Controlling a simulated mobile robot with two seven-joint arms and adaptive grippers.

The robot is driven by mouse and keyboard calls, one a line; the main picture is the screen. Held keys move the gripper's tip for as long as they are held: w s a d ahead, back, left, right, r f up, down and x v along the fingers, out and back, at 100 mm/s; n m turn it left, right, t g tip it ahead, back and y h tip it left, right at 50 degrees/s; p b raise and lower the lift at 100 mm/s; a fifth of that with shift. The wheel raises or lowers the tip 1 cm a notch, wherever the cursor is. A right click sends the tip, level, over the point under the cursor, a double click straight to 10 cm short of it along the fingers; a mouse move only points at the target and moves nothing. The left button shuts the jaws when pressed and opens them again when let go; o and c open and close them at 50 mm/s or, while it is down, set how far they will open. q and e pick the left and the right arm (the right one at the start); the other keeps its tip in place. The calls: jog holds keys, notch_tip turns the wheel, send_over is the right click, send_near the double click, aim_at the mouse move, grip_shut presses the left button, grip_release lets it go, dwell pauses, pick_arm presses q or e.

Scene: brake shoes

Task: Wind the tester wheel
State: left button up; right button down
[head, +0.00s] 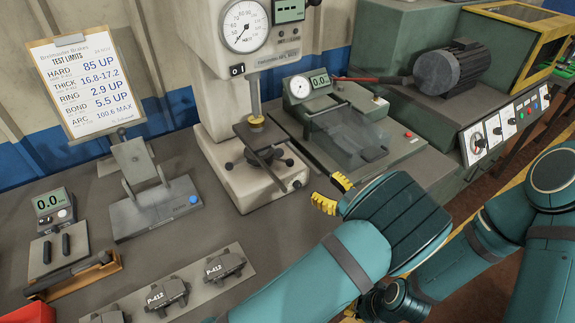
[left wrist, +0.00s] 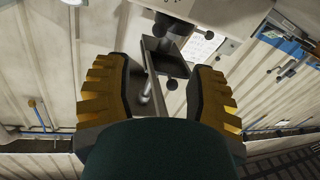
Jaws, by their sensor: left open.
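The hardness tester (head: 240,95) is a tall pale machine with a round dial. Its wheel (head: 262,157), with dark round knobs, sits low on the base under a dark square table (head: 258,135). The table partly covers the wheel. My left gripper (head: 331,195) has yellow ribbed fingers and is open and empty, to the right of the tester's base and apart from the wheel. In the left wrist view, the dark table and knobs show beyond the gap between the left fingers (left wrist: 164,95). My right gripper (head: 362,308) is partly hidden at the bottom edge; its jaws are unclear.
A bench tester with a clear cover (head: 345,135) stands right of the hardness tester, close to my left gripper. A motor (head: 450,68) sits farther back. Brake shoes marked P-412 (head: 225,265) lie on a strip in front. A limits board (head: 85,80) stands left.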

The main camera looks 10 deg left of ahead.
aim_at(290, 162)
pick_arm(q)
jog(key=b+x, duration=0.1)
jog(key=x, duration=1.2)
jog(key=shift+w+a, duration=0.15)
jog(key=shift+w, duration=0.05)
grip_shut()
